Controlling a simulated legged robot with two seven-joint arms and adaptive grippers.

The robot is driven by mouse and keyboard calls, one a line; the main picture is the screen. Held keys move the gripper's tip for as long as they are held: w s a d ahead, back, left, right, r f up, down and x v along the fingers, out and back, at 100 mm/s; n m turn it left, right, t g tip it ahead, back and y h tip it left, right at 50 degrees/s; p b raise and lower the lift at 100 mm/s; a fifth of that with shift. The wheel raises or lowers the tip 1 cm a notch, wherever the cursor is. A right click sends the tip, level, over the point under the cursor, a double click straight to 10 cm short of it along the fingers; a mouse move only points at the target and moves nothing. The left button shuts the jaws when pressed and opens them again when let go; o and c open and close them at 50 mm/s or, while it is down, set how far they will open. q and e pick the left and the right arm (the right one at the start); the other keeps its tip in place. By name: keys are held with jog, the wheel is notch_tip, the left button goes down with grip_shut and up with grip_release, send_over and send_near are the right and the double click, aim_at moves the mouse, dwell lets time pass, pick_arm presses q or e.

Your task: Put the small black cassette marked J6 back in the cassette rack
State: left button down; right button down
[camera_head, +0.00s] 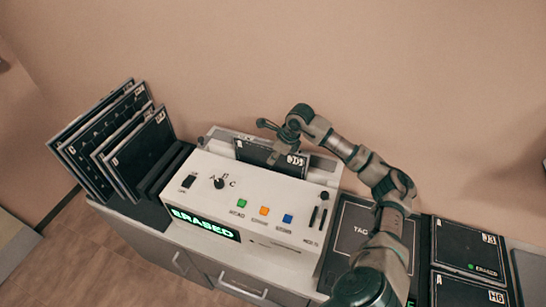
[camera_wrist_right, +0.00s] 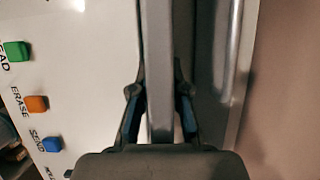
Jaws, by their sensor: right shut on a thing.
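A small black cassette (camera_head: 254,153) stands in the slot behind the panel of the white reader (camera_head: 215,172). Its label is partly covered by my gripper and seems to end in a 6. My right gripper (camera_head: 281,146) is shut on the cassette's upper edge. In the right wrist view, the fingers (camera_wrist_right: 160,98) sit on both sides of the cassette's grey edge (camera_wrist_right: 158,50). The cassette rack (camera_head: 165,212) is at the left, with several cassettes leaning in it and dark slots at its right side. My left gripper is not in view.
The reader's display (camera_head: 203,224) reads ERASED. A dark TAG pad (camera_head: 350,232) lies right of the reader, partly behind my arm. Farther right are cassettes J3 (camera_head: 468,250) and H6 (camera_head: 460,291). A plain wall is close behind the counter.

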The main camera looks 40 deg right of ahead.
aim_at(270, 144)
jog(key=shift+r+p, duration=2.65)
jog(key=shift+r, duration=0.9)
jog(key=shift+r+p, duration=0.8)
jog(key=shift+r, duration=0.1)
notch_tip(270, 144, up, 7)
jog(key=p, duration=0.6)
